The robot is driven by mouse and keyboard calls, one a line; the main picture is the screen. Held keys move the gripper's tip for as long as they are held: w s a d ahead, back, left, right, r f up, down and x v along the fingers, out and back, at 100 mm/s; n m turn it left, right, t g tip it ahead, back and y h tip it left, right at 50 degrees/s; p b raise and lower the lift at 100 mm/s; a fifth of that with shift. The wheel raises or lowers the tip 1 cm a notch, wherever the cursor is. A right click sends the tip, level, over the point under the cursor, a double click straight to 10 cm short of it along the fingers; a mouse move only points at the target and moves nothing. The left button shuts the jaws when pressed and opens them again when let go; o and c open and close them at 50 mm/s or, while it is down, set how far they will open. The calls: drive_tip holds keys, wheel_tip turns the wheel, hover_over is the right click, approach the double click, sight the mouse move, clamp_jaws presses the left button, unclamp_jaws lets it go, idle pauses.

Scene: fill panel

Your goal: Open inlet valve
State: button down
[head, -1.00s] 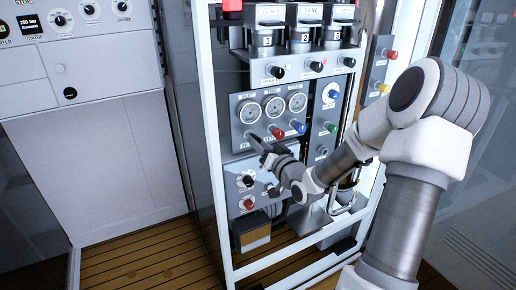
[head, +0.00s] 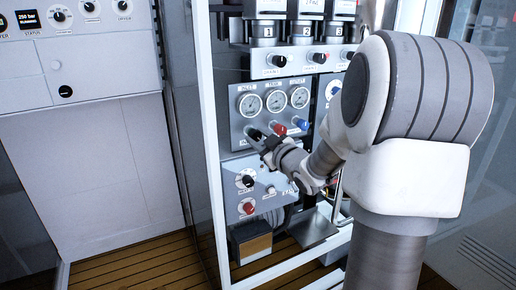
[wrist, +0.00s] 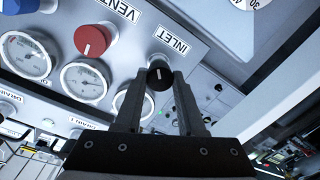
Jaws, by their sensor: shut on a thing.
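The inlet valve is a black knob (wrist: 160,75) beside an INLET label on a grey gauge panel (wrist: 200,50). In the wrist view it sits between the fingertips of my gripper (wrist: 160,82), which is shut on it. In the head view my gripper (head: 259,139) reaches the lower left of the gauge panel (head: 240,103), and the black inlet knob (head: 254,134) is partly hidden by it.
A red knob (head: 280,129) labelled VENT in the wrist view (wrist: 92,40) sits beside the inlet knob, with a blue knob (head: 299,123) beyond. Gauges sit above them. A lower panel (head: 264,188) and white frame post (head: 212,150) are near my arm.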

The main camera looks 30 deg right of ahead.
drive_tip(key=shift+n+b, duration=1.85)
drive_tip(key=shift+n, duration=0.15)
drive_tip(key=c, duration=0.5)
unclamp_jaws()
drive_tip(key=shift+s, duration=0.1)
drive_tip(key=s+p, duration=0.1)
drive_tip(key=s, duration=0.4)
drive_tip(key=s+p, duration=0.1)
drive_tip(key=s, duration=0.5)
drive_tip(key=s+d+p, duration=0.1)
drive_tip(key=s, duration=0.5)
drive_tip(key=shift+s+r+p, duration=0.1)
drive_tip(key=shift+r+p, duration=0.25)
drive_tip(key=shift+r, duration=0.05)
